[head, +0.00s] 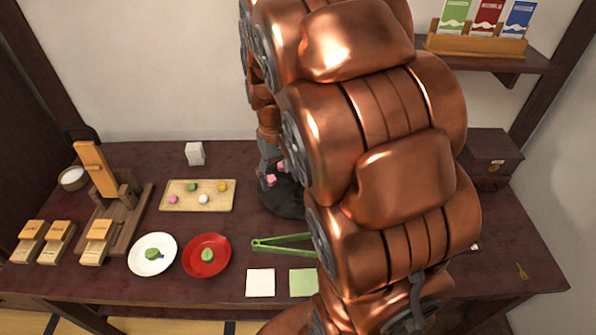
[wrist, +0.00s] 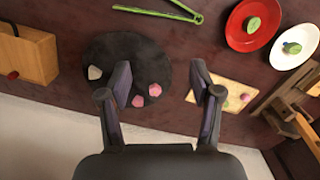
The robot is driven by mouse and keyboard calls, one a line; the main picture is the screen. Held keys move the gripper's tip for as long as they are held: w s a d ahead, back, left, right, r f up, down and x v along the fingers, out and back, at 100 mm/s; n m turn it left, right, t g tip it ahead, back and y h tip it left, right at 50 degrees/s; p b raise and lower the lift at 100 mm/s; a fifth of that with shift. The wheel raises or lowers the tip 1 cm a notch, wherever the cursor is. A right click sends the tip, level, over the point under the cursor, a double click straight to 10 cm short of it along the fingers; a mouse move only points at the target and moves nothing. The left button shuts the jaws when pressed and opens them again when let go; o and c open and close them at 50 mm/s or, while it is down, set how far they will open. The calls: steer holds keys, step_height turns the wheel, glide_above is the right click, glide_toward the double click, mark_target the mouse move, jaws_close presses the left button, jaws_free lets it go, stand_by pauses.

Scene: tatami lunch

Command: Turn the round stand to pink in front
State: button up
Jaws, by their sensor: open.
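The round stand (wrist: 125,50) is a dark disc on the table. In the head view the stand (head: 284,203) is partly hidden behind my arm. Two pink pieces (wrist: 155,90) lie on it, toward the wall side, and one pale piece (wrist: 95,72) sits at its left in the wrist view. The pink pieces (head: 271,180) also show in the head view at the stand's back left. My gripper (wrist: 163,78) is open and empty, with one finger over the stand and the other outside its rim. Whether a finger touches the stand cannot be told.
Green tongs (head: 280,243) lie in front of the stand. A wooden tray (head: 187,208) with several small sweets is to its left. A red plate (head: 222,241) and a white plate (head: 139,269) are front left. A dark box (head: 490,147) stands at the right.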

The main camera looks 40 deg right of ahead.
steer(key=shift+m+t, duration=0.4)
steer(key=shift+m, duration=0.3)
steer(key=w+d+f, duration=0.2)
steer(key=w+d, duration=0.1)
steer(key=d, duration=0.1)
steer(key=w+d+f, duration=0.3)
steer(key=d, duration=0.1)
steer(key=w+d+f, duration=0.2)
steer(key=w+d, duration=0.2)
steer(key=shift+d+f, duration=0.3)
steer(key=shift+w+d+f, duration=0.35)
steer(key=shift+d, duration=0.1)
steer(key=shift+f+p, duration=1)
steer(key=shift+f, duration=2.85)
steer(key=shift+c, duration=0.3)
jaws_close()
